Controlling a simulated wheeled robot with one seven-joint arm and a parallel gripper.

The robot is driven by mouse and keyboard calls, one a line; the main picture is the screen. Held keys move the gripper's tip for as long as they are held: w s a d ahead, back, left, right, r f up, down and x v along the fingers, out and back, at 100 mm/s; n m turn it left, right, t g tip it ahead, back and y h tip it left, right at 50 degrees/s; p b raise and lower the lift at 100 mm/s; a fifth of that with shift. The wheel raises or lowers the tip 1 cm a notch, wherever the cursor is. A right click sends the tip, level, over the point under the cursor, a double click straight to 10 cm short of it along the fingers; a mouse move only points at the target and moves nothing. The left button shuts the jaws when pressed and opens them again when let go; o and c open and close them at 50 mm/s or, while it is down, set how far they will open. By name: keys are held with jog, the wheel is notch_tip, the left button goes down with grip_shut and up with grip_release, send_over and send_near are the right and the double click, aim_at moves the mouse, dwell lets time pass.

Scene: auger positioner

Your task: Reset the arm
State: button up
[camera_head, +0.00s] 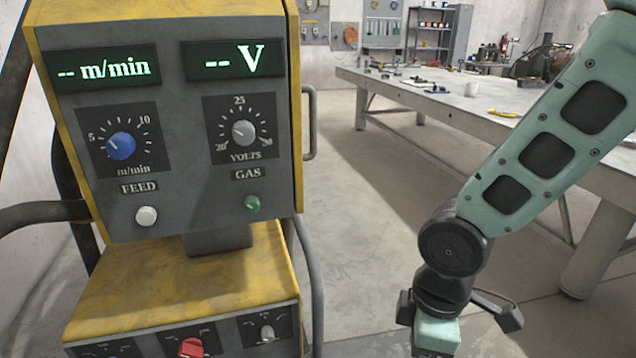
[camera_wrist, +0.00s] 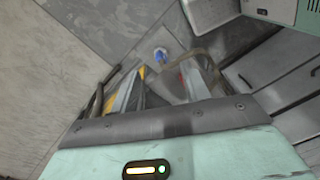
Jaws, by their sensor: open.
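My arm comes in from the upper right of the head view, its teal upper link sloping down to a dark joint. My gripper (camera_head: 458,313) hangs at the lower right of the head view, over the concrete floor and apart from the machine. In the wrist view the teal gripper housing and a dark bar fill the bottom.
A yellow and grey welding machine (camera_head: 190,225) with a blue feed knob (camera_head: 121,146), a grey volts knob (camera_head: 243,133) and a green button (camera_head: 252,204) stands at left.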

jog(key=s+r+m, duration=0.7)
jog(key=s+r, duration=0.2)
notch_tip(320, 180, up, 16)
jog(key=p, duration=1.5)
jog(key=shift+w+a+p, duration=0.2)
jog(key=shift+a+p, duration=0.1)
